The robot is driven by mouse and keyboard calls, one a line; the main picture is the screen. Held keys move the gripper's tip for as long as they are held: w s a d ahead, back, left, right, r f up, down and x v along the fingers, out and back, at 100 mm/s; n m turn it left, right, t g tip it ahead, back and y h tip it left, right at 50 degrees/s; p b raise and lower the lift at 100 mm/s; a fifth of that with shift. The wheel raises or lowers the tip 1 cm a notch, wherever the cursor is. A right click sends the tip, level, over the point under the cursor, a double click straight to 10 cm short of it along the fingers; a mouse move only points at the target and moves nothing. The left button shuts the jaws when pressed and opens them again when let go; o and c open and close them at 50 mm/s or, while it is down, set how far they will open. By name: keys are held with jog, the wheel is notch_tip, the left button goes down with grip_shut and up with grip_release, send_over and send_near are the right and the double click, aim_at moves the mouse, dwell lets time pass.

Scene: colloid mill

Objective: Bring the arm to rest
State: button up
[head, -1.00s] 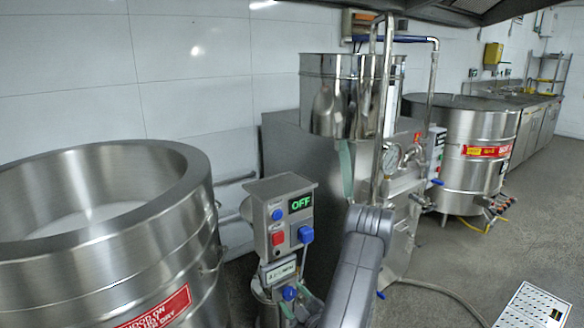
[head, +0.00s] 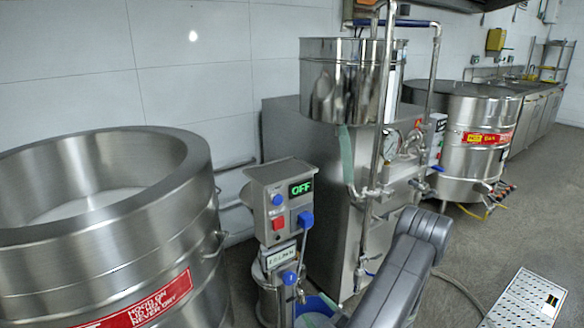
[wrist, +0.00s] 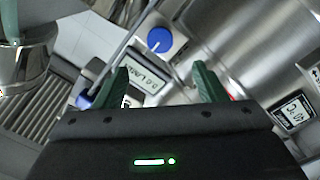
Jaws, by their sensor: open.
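My gripper (wrist: 160,85) shows in the wrist view with its two green fingers spread apart and nothing between them. Beyond the fingers are a blue knob (wrist: 159,39) and a small label plate (wrist: 145,75) on a steel surface. In the head view only my grey arm (head: 405,265) shows, at the bottom right of centre; the gripper itself is out of that picture.
A control box (head: 281,205) reading OFF stands left of my arm. The steel mill (head: 315,170) with its hopper (head: 345,85) and pipes is close behind. A large open vessel (head: 170,245) fills the left.

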aim_at(291, 281)
jog(key=x, duration=1.2)
jog(key=shift+w+a, duration=0.25)
jog(key=shift+a, duration=0.05)
jog(key=shift+s+d+f+n+b, duration=0.15)
jog(key=shift+n+b, duration=0.3)
jog(key=shift+n, duration=0.55)
jog(key=n+b, duration=0.2)
jog(key=n, duration=0.2)
jog(key=shift+n+y, duration=0.3)
jog(key=n+b, duration=0.2)
jog(key=n, duration=0.1)
jog(key=shift+d+n, duration=0.1)
jog(key=shift+n, duration=0.3)
jog(key=n+b, duration=0.2)
jog(key=n, duration=0.1)
jog(key=n+b, duration=0.2)
jog(key=n, duration=0.1)
jog(key=shift+n+g+y, duration=0.3)
jog(key=n+b, duration=0.2)
jog(key=n, duration=0.1)
jog(key=shift+r, duration=0.25)
jog(key=shift+n+b, duration=0.3)
jog(key=shift+r, duration=0.15)
